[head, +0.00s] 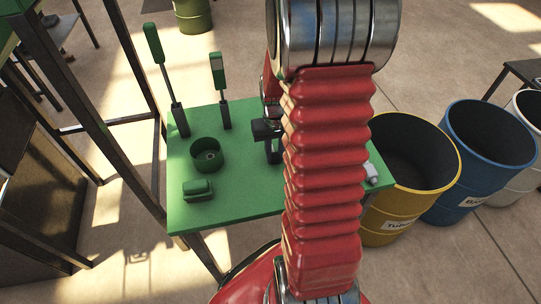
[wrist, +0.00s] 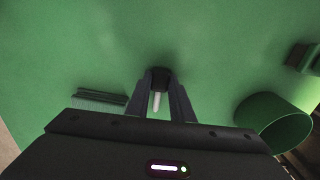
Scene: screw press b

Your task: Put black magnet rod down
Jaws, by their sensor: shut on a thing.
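My gripper (wrist: 159,84) is shut on a small dark piece with a pale pin, which I take to be the black magnet rod (wrist: 157,101). In the wrist view the two dark fingers close in on it, above the green table (wrist: 215,60). Whether the rod touches the tabletop I cannot tell. In the head view my gripper (head: 270,150) is the dark shape over the green table (head: 235,206), partly covered by my red arm. The rod cannot be made out in that view.
A green cup (head: 207,154) and a green block (head: 197,189) stand on the table's left side. Two green-handled tools (head: 160,65) (head: 217,68) stand at the back. A dark brush-like piece (wrist: 99,99) lies left of the fingers. Yellow (head: 395,200) and blue (head: 470,200) barrels stand right.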

